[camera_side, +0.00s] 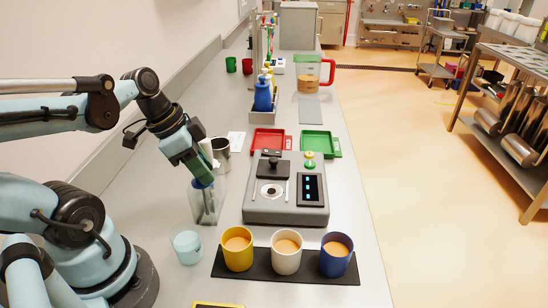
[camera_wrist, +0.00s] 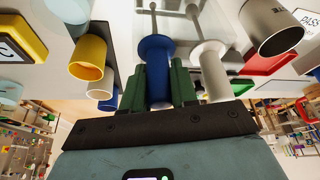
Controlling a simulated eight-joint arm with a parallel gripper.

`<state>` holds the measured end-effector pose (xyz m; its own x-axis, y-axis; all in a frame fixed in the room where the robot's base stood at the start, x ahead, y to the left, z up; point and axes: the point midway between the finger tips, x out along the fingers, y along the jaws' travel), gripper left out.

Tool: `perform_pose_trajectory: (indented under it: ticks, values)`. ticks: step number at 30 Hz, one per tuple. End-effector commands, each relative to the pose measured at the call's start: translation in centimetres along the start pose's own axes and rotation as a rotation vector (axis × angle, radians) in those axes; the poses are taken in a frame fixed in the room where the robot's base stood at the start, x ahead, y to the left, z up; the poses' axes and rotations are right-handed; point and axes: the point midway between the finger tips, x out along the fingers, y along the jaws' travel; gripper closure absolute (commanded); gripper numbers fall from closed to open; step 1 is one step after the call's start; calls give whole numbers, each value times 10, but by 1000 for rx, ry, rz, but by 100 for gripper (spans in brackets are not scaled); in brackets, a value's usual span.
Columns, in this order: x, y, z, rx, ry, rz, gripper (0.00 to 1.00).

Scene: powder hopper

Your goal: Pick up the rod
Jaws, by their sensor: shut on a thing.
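My gripper (camera_side: 197,172) is above the clear container (camera_side: 207,205), left of the grey machine, pointing down. In the wrist view its green fingers (camera_wrist: 157,70) are shut on the blue handle of a rod (camera_wrist: 157,47); a bit of this blue rod (camera_side: 203,184) shows under the fingers in the side view. Its thin grey shaft reaches down into the clear container. A second rod with a white handle (camera_wrist: 211,68) stands close beside it, outside the fingers. I cannot tell whether the blue rod's tip touches the container's bottom.
A grey machine (camera_side: 287,205) stands right of the container. Yellow, white and blue cups stand on a black mat (camera_side: 288,267) in front. A clear cup (camera_side: 187,245) is close by, a metal cup (camera_side: 221,157) behind. Red (camera_side: 267,141) and green (camera_side: 318,143) trays lie farther back.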

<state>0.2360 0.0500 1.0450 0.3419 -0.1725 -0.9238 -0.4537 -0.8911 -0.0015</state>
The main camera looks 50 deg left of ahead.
Motion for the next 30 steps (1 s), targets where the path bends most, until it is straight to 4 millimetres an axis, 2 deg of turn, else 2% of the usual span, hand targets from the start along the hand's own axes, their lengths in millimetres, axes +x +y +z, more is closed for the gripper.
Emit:
perform_pose_trajectory:
  ticks: [8,14,23,30]
  values:
    - [-4,0,-2,0,0,0,94]
    - [-19,0,-8,0,0,0,94]
    - [-56,0,-23,0,0,0,94]
    - [-93,0,-39,0,0,1,94]
